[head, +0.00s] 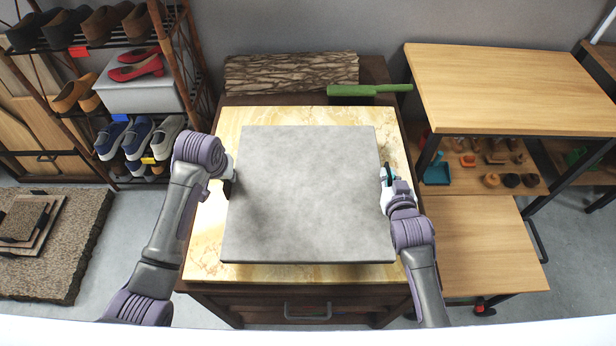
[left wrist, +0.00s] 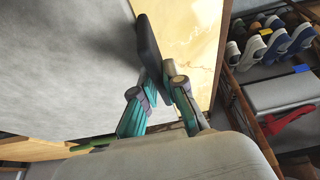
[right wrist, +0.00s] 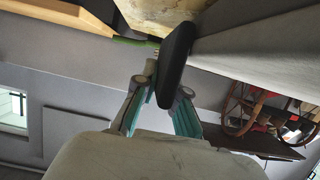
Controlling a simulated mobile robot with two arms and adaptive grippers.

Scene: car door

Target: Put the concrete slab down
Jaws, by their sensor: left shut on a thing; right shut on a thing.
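The grey concrete slab (head: 305,195) lies flat and level over the yellow marble top (head: 255,272) of a dark wooden cabinet in the head view. I cannot tell whether it touches the top or hangs just above it. The slab fills the left of the left wrist view (left wrist: 60,60) and the upper right of the right wrist view (right wrist: 265,42). The inner fingertips are partly hidden.
A shoe rack (head: 185,60) stands at the left, wooden tables (head: 510,85) at the right. Marble shows around the slab on all sides.

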